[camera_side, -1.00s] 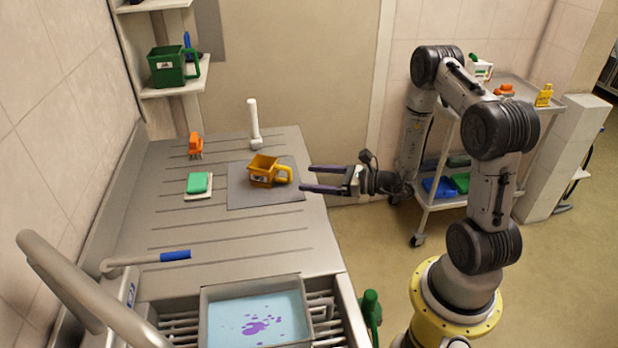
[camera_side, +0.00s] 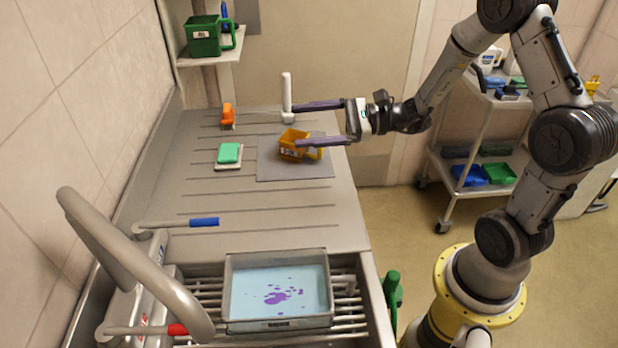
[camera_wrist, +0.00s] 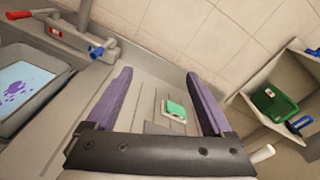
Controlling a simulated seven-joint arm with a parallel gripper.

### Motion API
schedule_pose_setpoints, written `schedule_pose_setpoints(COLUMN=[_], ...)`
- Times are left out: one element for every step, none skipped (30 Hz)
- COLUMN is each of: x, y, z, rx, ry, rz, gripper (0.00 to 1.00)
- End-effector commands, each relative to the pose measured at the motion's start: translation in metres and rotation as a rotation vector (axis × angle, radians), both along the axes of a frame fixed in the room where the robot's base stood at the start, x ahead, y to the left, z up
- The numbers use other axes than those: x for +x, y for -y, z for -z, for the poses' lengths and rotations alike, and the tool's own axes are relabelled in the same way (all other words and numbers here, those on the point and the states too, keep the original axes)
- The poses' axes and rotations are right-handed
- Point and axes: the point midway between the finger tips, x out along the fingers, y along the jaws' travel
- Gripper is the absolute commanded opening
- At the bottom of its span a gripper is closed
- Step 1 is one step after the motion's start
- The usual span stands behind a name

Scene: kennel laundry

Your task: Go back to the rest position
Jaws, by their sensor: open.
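My gripper (camera_side: 296,125) is open and empty, its two long purple fingers spread wide and pointing left above the drainboard. In the side view the nearer finger overlaps the yellow-orange mug (camera_side: 291,150); I cannot tell the height between them. The mug sits on a grey mat (camera_side: 275,173). The wrist view shows both fingers (camera_wrist: 157,73) apart with nothing between them. The mug is not visible there. The arm reaches in from the right, with its wrist to the right of the mat.
A green block (camera_side: 229,152) on a pale pad, an orange item (camera_side: 228,116) and a white upright handle (camera_side: 287,95) stand near. A basin (camera_side: 232,300) of blue liquid is in front. A shelf holds a green mug (camera_side: 203,40). A cart (camera_side: 446,165) stands behind the arm.

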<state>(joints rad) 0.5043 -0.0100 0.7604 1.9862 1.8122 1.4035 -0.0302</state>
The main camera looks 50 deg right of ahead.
Motion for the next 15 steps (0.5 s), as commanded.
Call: schedule_pose_setpoints(x=[-0.015, -0.025, -0.042, -0.056, -0.072, -0.093, -0.109, -0.124, -0.144, -0.158, -0.172, -0.188, -0.199, -0.209, -0.221], y=[-0.030, -0.045, -0.065, -0.078, -0.091, -0.105, -0.113, -0.119, -0.124, -0.126, -0.127, -0.125, -0.122, -0.118, -0.111], z=[-0.024, -0.033, -0.044, -0.051, -0.057, -0.063, -0.065, -0.067, -0.067, -0.065, -0.064, -0.062, -0.060, -0.058, -0.055], rx=[-0.079, -0.128, -0.198, -0.256, -0.320, -0.406, -0.473, -0.541, -0.632, -0.703, -0.774, -0.870, -0.942, -1.016, -1.116], ry=[0.050, 0.075, 0.108, 0.133, 0.160, 0.196, 0.221, 0.248, 0.282, 0.306, 0.333, 0.367, 0.391, 0.417, 0.450], rz=[-0.110, -0.173, -0.259, -0.323, -0.390, -0.473, -0.531, -0.585, -0.653, -0.699, -0.743, -0.795, -0.830, -0.861, -0.899], gripper=[0.86, 0.86, 0.86, 0.86, 0.86, 0.86, 0.86, 0.86, 0.86, 0.86, 0.86, 0.86, 0.86, 0.86, 0.86])
